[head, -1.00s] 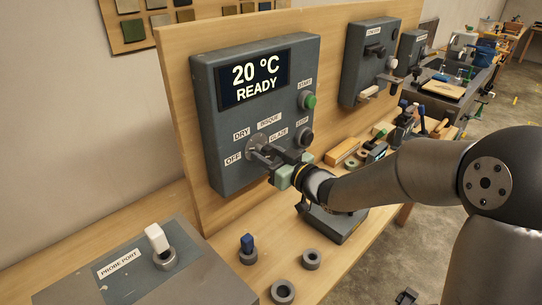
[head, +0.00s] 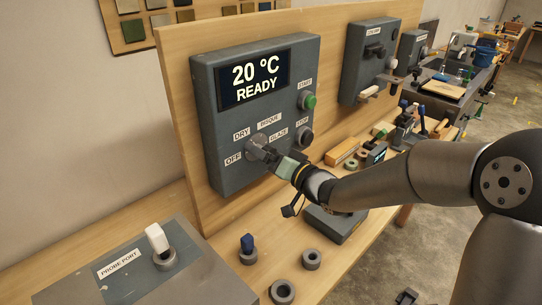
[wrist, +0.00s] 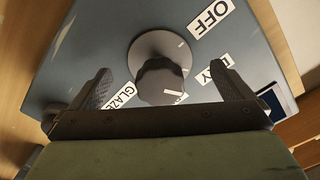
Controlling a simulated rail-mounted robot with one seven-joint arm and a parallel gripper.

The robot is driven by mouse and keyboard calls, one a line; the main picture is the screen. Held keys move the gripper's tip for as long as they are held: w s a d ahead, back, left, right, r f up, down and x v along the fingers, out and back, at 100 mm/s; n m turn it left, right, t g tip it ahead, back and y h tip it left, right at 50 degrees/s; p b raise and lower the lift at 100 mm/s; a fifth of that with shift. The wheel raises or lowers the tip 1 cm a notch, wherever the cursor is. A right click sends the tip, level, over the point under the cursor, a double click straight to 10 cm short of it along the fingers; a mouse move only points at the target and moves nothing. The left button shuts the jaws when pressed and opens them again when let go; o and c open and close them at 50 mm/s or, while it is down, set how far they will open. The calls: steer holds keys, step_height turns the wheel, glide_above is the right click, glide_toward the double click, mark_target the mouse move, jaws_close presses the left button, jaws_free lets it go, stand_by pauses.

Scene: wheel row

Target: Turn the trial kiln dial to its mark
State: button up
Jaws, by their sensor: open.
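The dial is a dark, lobed knob on a round grey disc (head: 254,149), low on the kiln control box (head: 222,125). Labels OFF, DRY, BISQUE and GLAZE surround it. My gripper (head: 266,155) is at the dial, covering part of it in the head view. In the wrist view the knob (wrist: 160,82) stands between the two open fingers of my gripper (wrist: 160,70), with a gap on each side. A pale line shows on the knob's lower right side, towards a mostly hidden label between DRY and GLAZE. The display reads 20 °C READY.
A green START button (head: 309,101) and a dark STOP button (head: 304,135) sit right of the dial. Below are a probe port box (head: 205,275) with a white plug (head: 157,238), a blue-topped piece (head: 247,243) and grey rings (head: 282,291). Another control box (head: 368,60) is further right.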

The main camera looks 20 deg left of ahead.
steer(key=p+v, duration=0.2)
steer(key=v, duration=0.5)
stand_by(0.4)
steer(key=w+d+f+m+t+h, duration=0.1)
steer(key=d+f+h, duration=0.4)
steer(key=d+h, duration=0.6)
steer(key=s+d+f+m+g+h, duration=0.15)
steer(key=s+d+h, duration=0.3)
steer(key=d, duration=0.65)
steer(key=s+d+g, duration=0.2)
steer(key=s+g, duration=0.2)
steer(key=s, duration=0.6)
steer(key=s+d+m+g, duration=0.1)
steer(key=s+d+g, duration=0.1)
steer(key=s, duration=0.8)
steer(key=shift+s+d+g, duration=0.25)
steer(key=shift+s+g, duration=0.05)
steer(key=shift+g, duration=0.55)
steer(key=shift+m, duration=0.25)
